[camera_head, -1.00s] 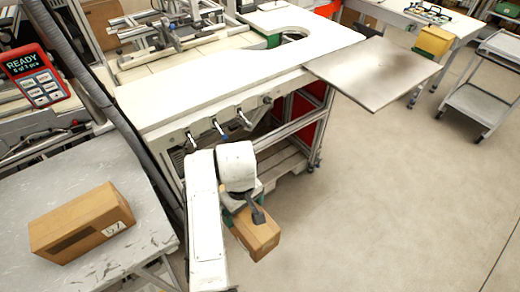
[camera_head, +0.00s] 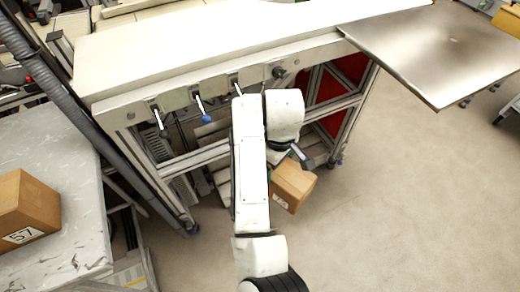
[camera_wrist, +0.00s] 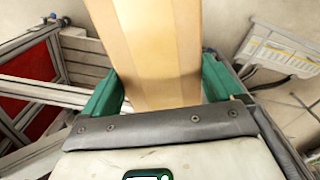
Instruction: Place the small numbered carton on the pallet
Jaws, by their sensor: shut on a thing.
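A small brown carton (camera_head: 293,187) is held in my gripper (camera_head: 299,158), low beside the open frame of the white bench. It has a small pale label whose print I cannot read. In the wrist view the carton (camera_wrist: 155,45) sits between the two green fingers of my gripper (camera_wrist: 160,88), which are shut on its sides. Pale slats that look like the pallet (camera_head: 223,180) lie low under the bench, partly hidden by my arm. Slats also show at the left of the wrist view (camera_wrist: 88,62), apart from the carton.
The white bench (camera_head: 200,45) stands above the slats, with legs, rails and small levers on its front. A metal plate (camera_head: 440,45) juts out at its right. A larger carton marked 57 (camera_head: 28,205) rests on the grey table (camera_head: 75,235).

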